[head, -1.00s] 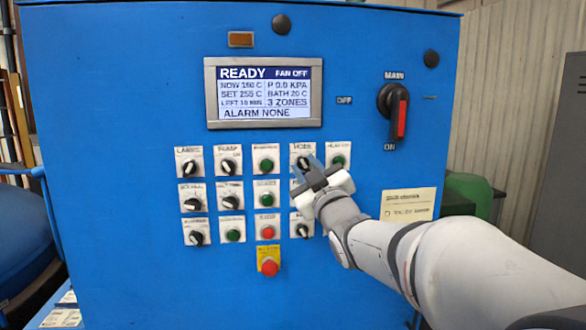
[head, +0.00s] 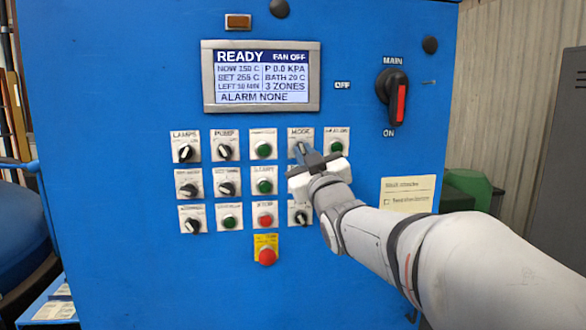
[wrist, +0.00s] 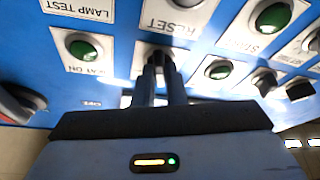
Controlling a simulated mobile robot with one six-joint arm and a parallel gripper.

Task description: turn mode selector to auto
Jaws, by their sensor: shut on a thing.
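The mode selector (head: 301,133) is in the top row of the blue panel, on a white plate marked MODE. My gripper (head: 304,152) is at its knob, with the fingers pointing into the panel. In the wrist view, the two fingers (wrist: 162,72) are close together and shut on the dark selector knob, over its pale plate (wrist: 143,50). The fingers hide most of the knob, so I cannot tell which position it points to.
A green button (head: 336,147) sits close to the right of the selector and another green button (head: 263,150) to its left. Other knobs and buttons fill the rows below. The display (head: 262,76) reads READY. A red-handled main switch (head: 396,98) is at upper right.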

